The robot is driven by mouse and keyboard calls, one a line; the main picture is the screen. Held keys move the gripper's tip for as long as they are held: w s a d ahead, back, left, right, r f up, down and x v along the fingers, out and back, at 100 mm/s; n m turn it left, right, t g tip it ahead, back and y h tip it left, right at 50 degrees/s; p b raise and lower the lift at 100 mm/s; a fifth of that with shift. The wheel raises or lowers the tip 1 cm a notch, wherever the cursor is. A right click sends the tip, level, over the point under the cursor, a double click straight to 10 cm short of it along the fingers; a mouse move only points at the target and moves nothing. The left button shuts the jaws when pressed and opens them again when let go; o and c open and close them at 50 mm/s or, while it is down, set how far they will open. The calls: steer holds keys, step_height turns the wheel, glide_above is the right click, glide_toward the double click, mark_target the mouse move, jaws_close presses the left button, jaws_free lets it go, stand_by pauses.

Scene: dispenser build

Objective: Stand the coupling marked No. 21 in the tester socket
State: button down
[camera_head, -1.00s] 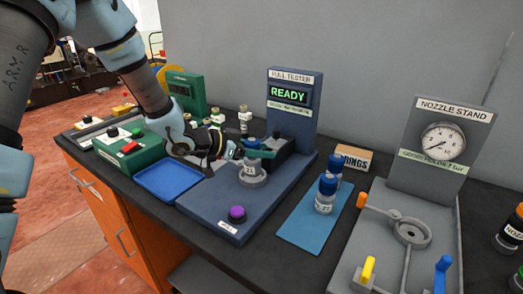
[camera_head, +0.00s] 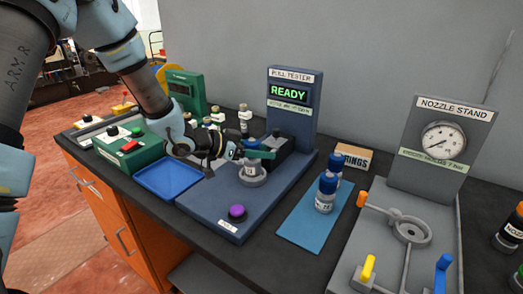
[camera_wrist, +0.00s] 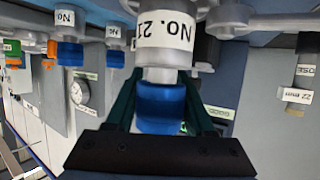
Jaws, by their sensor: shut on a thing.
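My gripper (camera_head: 257,151) has its teal fingers shut on the blue top of a coupling (camera_head: 250,167). This coupling has a grey body and a white label. The tester screen (camera_head: 289,93) reads READY.
Two blue-topped couplings (camera_head: 325,193) stand on a blue mat (camera_head: 312,228) to the right. A purple button (camera_head: 237,212) sits at the tester's front. A blue tray (camera_head: 168,181) lies left, empty. The nozzle stand (camera_head: 440,150) is farther right. A rings box (camera_head: 354,158) stands behind the mat.

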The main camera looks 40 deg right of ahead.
steer(key=shift+f+b, duration=0.35)
steer(key=shift+f, duration=0.2)
steer(key=c, duration=0.5)
jaws_free()
steer(key=shift+c, duration=0.2)
steer(key=shift+p+v, duration=1.65)
steer(key=shift+v, duration=1.65)
steer(key=shift+p+v, duration=1.05)
steer(key=shift+v, duration=1.15)
steer(key=shift+r, duration=0.15)
